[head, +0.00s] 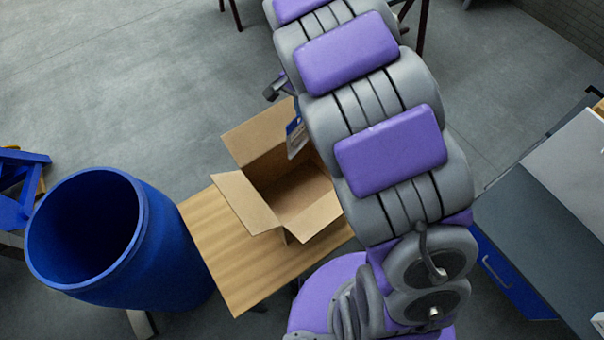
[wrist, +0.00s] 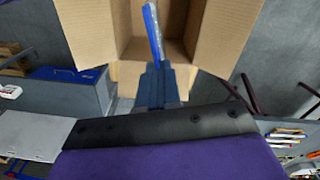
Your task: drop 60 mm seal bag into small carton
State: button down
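The small carton (head: 290,190) stands open with its flaps out on a wooden table. The 60 mm seal bag (head: 296,135), blue and pale, hangs over the carton's far part beside my arm, partly hidden by it. In the wrist view the bag (wrist: 152,33) shows nearly edge-on as a thin blue strip. My gripper (wrist: 156,80) is shut on it, with the dark fingers at its near end. The carton's brown walls and flaps (wrist: 225,30) surround the bag in that view. In the head view my arm hides the gripper and the carton's right side.
A large blue barrel (head: 100,235) stands left of the wooden table (head: 225,255). A grey workbench (head: 550,225) with a blue drawer is on the right. Blue framework (head: 20,190) stands at the far left. Open grey floor lies behind the carton.

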jog(key=b, duration=0.2)
send_over(303, 140)
jog(key=w, duration=0.2)
notch_tip(303, 140, down, 4)
jog(key=shift+s+f+b, duration=0.15)
jog(key=shift+f+b, duration=1.9)
jog(key=shift+f, duration=3.2)
jog(key=f, duration=0.1)
jog(key=d+f+b, duration=0.1)
jog(key=f, duration=0.1)
jog(key=shift+d+f, duration=0.1)
jog(key=shift+d, duration=0.1)
jog(key=c, duration=1.3)
grip_release()
jog(key=shift+a, duration=0.7)
jog(key=shift+o, duration=0.2)
jog(key=shift+d, duration=0.55)
jog(key=r, duration=1.6)
jog(key=shift+w+a+r, duration=0.25)
jog(key=shift+r, duration=0.1)
jog(key=shift+a+r, duration=0.15)
jog(key=shift+r, duration=0.15)
